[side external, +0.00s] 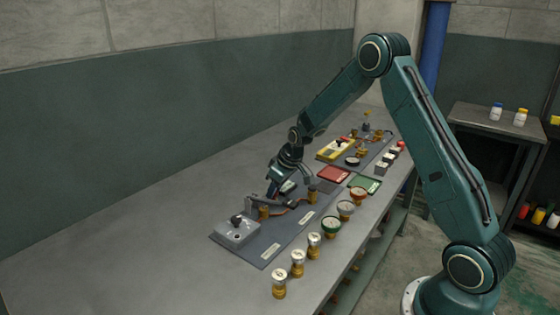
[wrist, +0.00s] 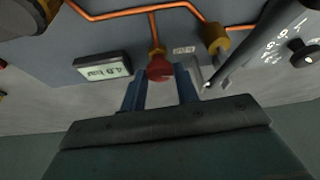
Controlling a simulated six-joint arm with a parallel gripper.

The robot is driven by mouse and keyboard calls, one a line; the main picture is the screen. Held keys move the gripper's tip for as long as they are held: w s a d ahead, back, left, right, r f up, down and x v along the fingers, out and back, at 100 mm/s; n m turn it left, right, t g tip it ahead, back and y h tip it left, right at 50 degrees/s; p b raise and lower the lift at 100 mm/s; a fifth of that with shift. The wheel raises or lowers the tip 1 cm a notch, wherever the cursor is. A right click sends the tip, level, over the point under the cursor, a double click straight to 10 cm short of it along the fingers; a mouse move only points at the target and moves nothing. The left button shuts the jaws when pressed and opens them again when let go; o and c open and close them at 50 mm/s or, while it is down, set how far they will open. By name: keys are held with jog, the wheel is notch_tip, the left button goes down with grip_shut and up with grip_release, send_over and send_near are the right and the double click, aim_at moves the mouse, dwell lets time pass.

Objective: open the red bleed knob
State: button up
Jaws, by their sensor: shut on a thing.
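The red bleed knob (wrist: 159,68) sits below a copper pipe on the grey panel in the wrist view. My gripper (wrist: 160,88) has its two blue fingers on either side of the knob and is shut on it. In the side external view my gripper (side external: 274,188) reaches down at the back edge of the panel (side external: 250,250). The knob is hidden there by my gripper and the fittings.
In the wrist view a small display (wrist: 103,67) is left of the knob, and a brass fitting (wrist: 216,38) and a grey box (wrist: 285,45) are to its right. Several gauges line the front of the bench (side external: 130,240). Red (side external: 333,174) and green (side external: 365,184) trays lie beyond the panel.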

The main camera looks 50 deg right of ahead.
jog(key=shift+d+n+y, duration=0.15)
jog(key=shift+n+y, duration=0.55)
jog(key=shift+n, duration=0.9)
jog(key=o, duration=1)
jog(key=shift+g, duration=0.3)
jog(key=shift+c, duration=0.2)
jog(key=v, duration=1.3)
jog(key=shift+s+r, duration=0.2)
jog(key=shift+r, duration=0.15)
